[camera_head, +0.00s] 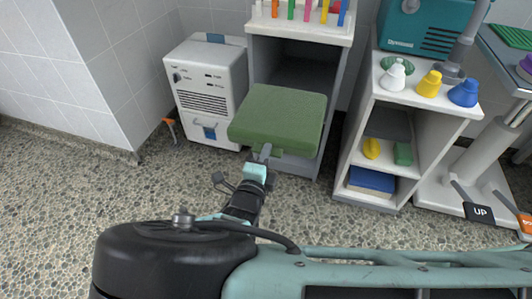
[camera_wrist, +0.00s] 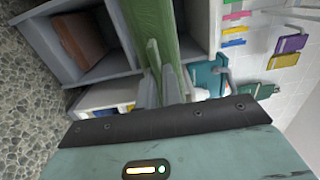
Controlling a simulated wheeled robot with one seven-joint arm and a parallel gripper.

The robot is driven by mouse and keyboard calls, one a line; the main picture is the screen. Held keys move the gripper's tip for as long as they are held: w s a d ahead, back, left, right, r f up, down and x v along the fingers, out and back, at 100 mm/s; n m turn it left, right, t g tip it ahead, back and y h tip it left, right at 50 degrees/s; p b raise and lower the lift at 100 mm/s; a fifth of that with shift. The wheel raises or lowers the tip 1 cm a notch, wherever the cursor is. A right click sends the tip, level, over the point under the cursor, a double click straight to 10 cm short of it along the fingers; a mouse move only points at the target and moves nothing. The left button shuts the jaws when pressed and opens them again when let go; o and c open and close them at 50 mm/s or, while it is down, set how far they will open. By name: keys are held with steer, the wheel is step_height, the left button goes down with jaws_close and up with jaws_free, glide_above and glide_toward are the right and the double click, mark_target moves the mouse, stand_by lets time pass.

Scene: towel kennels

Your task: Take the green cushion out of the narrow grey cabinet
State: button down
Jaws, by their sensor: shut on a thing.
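The green cushion (camera_head: 278,118) is a flat square pad, held roughly level in front of the narrow grey cabinet (camera_head: 297,45). It covers much of the cabinet's opening in the head view, and its left part reaches across in front of the white machine. I cannot tell whether its far edge is still inside. My gripper (camera_head: 263,153) is shut on the cushion's near edge. In the wrist view the cushion (camera_wrist: 172,35) runs edge-on upward from my gripper (camera_wrist: 163,72). A brown thing (camera_wrist: 83,42) lies in the cabinet's lower compartment there.
The white machine (camera_head: 207,92) stands close on the left. Colored upright items (camera_head: 307,10) stand on the cabinet's top. A white shelf unit (camera_head: 425,100) with colored cones and folded cloths stands to the right. The pebbled floor (camera_head: 75,200) at left is mostly clear.

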step_height(320, 180, up, 20)
steer(key=s+p, duration=0.1)
steer(key=p, duration=1.8)
steer(key=shift+s+a, duration=0.15)
steer(key=shift+a, duration=0.05)
